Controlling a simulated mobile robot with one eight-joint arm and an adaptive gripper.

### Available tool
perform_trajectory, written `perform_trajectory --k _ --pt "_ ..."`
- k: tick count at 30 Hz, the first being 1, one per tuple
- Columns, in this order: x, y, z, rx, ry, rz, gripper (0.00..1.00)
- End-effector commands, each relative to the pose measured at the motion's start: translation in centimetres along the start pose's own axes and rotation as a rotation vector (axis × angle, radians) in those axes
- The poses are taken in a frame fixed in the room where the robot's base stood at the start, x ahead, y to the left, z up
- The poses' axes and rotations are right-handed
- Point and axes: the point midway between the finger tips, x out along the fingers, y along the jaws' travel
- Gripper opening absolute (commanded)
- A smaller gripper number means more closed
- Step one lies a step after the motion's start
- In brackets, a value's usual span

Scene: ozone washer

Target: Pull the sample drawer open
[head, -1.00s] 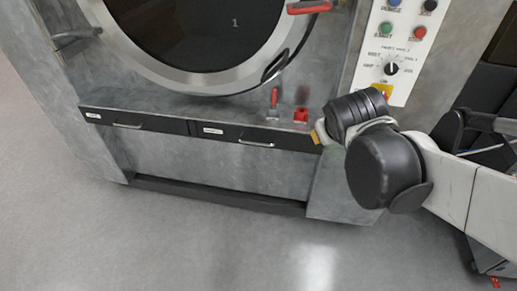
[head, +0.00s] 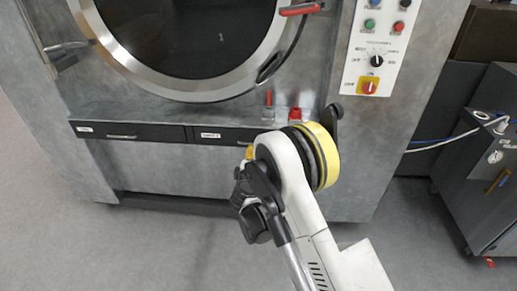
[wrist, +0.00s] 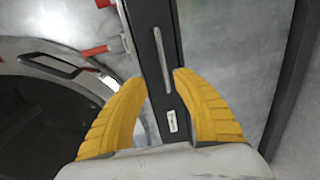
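The right-hand drawer (head: 229,136) is a dark strip with a white label under the washer's round door, and I take it as the sample drawer; the label is too small to read surely. It looks shut. In the wrist view the drawer front (wrist: 149,48) runs upright, with its bar handle (wrist: 161,62) just beyond and between my fingertips and its label (wrist: 172,121) nearer. My gripper (wrist: 160,79) has its two yellow fingers apart with nothing held. In the head view my arm hides most of the gripper (head: 249,153) and the drawer's right part.
A second drawer (head: 150,132) with a handle is on the left, also shut. The control panel (head: 375,55) is upper right. A grey cabinet (head: 480,165) stands at right; floor (head: 60,235) is clear at left.

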Motion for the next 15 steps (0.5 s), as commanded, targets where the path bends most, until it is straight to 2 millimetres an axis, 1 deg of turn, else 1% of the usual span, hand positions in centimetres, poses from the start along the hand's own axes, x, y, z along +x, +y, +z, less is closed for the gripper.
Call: perform_trajectory --k 1,5,8,15 --pt "0.1 -0.6 -0.3 -0.01 0.005 0.005 0.34" --pt "1.0 -1.0 -0.5 -0.019 0.007 0.01 0.34" --pt "2.6 -1.0 -0.4 -0.019 0.005 0.009 0.34" --pt "7.5 -1.1 -0.4 -0.017 0.005 0.008 0.34"
